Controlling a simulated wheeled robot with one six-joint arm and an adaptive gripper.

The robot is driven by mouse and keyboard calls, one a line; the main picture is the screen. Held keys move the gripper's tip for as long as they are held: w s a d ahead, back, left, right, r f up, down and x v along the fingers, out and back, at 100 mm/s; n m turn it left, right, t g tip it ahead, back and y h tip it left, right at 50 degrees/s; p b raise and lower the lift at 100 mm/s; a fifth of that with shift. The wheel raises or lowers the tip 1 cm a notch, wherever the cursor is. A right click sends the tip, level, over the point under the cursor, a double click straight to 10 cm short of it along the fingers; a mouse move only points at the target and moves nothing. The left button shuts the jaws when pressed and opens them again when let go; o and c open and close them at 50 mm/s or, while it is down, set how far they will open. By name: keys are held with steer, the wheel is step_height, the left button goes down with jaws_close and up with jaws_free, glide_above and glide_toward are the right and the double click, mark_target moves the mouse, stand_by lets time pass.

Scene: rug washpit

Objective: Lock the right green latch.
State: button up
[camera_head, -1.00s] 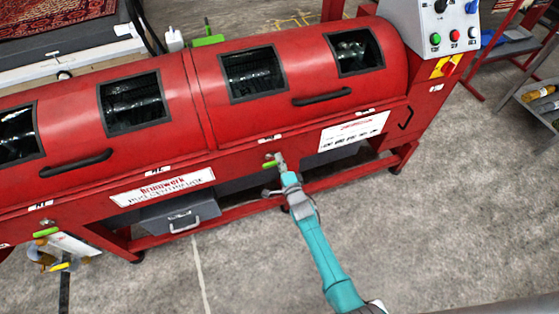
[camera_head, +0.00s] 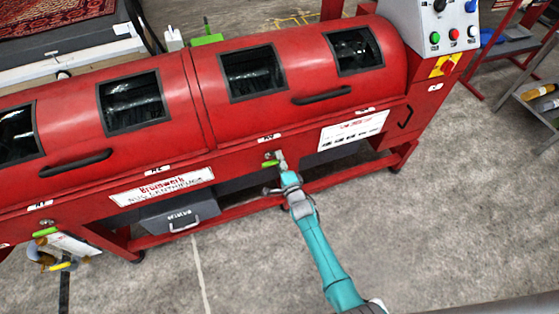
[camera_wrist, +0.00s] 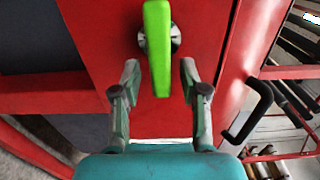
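The right green latch (camera_head: 270,164) sits on the red front panel of the machine, below the lid's handle. In the wrist view the latch (camera_wrist: 157,45) is a bright green lever on a round metal boss, lying along the picture's vertical. My gripper (camera_head: 281,163) is at the panel, just right of the latch. In the wrist view its two fingers (camera_wrist: 159,78) are spread, one on each side of the lever's lower end, with gaps on both sides. Nothing is held. The depth between fingertips and lever is hard to tell.
The red machine (camera_head: 240,120) fills the middle. Another green latch (camera_head: 46,232) is at far left. A black handle (camera_wrist: 252,110) stands right of my fingers in the wrist view. A grey drawer (camera_head: 180,215) is under the machine. The concrete floor in front is clear.

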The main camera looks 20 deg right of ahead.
steer(key=shift+s, duration=0.1)
steer(key=s, duration=1.1)
steer(key=shift+s, duration=0.4)
steer(key=s+a+r+n+g, duration=0.1)
steer(key=s+r+n, duration=0.25)
steer(key=s, duration=0.95)
steer(key=s+a+r+n+g, duration=0.15)
steer(key=s+n, duration=0.35)
steer(key=s, duration=0.7)
steer(key=s+r+n, duration=0.9)
steer(key=s+r, duration=0.7)
steer(key=r, duration=0.2)
steer(key=shift+s+n+g, duration=0.25)
steer(key=shift+n+g, duration=0.1)
